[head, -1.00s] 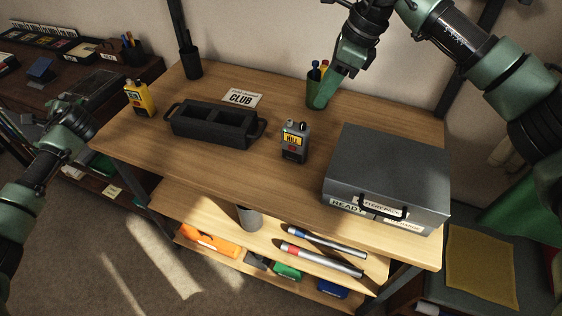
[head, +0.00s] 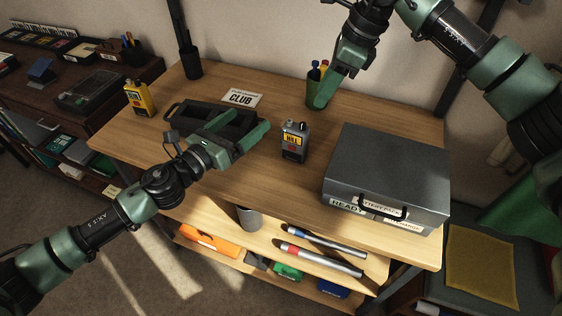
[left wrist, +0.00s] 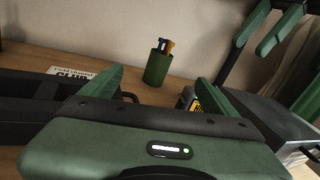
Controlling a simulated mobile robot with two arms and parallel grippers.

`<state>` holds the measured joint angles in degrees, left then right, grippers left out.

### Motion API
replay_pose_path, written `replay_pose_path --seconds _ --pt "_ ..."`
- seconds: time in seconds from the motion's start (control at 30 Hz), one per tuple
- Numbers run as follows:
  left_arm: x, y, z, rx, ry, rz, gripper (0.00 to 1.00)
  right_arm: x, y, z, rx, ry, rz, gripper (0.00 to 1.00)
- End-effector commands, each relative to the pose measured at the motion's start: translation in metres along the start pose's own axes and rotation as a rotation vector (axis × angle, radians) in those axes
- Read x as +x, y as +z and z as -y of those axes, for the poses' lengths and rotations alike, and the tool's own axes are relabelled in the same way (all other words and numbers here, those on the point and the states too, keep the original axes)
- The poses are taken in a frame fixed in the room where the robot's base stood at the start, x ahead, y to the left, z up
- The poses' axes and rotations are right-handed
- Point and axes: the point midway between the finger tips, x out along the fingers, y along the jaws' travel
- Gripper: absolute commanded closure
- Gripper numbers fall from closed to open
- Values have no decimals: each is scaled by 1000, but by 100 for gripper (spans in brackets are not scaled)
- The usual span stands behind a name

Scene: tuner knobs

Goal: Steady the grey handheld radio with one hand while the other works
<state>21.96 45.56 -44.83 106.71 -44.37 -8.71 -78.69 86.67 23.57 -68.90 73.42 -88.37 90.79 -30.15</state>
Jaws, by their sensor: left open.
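The grey handheld radio (head: 294,141) stands upright on the wooden table, with a yellow label reading HILL and a dark knob on top. In the left wrist view the radio (left wrist: 187,98) is partly hidden behind the right-hand finger. My left gripper (head: 246,122) is open and empty, left of the radio and apart from it, above the black two-compartment holder (head: 184,119). My right gripper (head: 319,103) hangs above the table behind the radio, in front of the green pen cup. In the left wrist view its two fingers (left wrist: 256,50) look apart with nothing between them.
A yellow radio (head: 139,99) stands at the table's left. A CLUB card (head: 242,98) lies behind the holder. The green pen cup (head: 313,79) is at the back. A large grey case (head: 390,165) fills the right side. The wood in front of the radio is clear.

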Motion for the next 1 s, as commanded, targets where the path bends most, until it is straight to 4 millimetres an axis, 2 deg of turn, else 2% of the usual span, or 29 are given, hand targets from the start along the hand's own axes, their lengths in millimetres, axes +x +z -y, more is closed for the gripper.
replay_pose_path --seconds 0.03,0.1,0.33,0.37,0.5,0.7,0.87,1.0 --pt "-2 -5 26 14 -67 -8 11 0 0 0 0 0 0 64" --pt "-6 -12 58 37 -154 -17 11 0 0 0 0 0 0 64" --pt "-21 -32 156 106 -359 20 11 0 0 0 0 0 0 64" --pt "-17 -34 159 114 -338 39 11 0 0 0 0 0 0 64" --pt "3 -45 139 138 -139 89 11 0 0 0 0 0 0 64" --pt "10 -75 106 157 120 58 11 0 0 0 0 0 0 64" --pt "10 -90 93 167 209 25 11 0 0 0 0 0 0 64" --pt "22 -91 88 170 221 21 11 0 0 0 0 0 0 64"
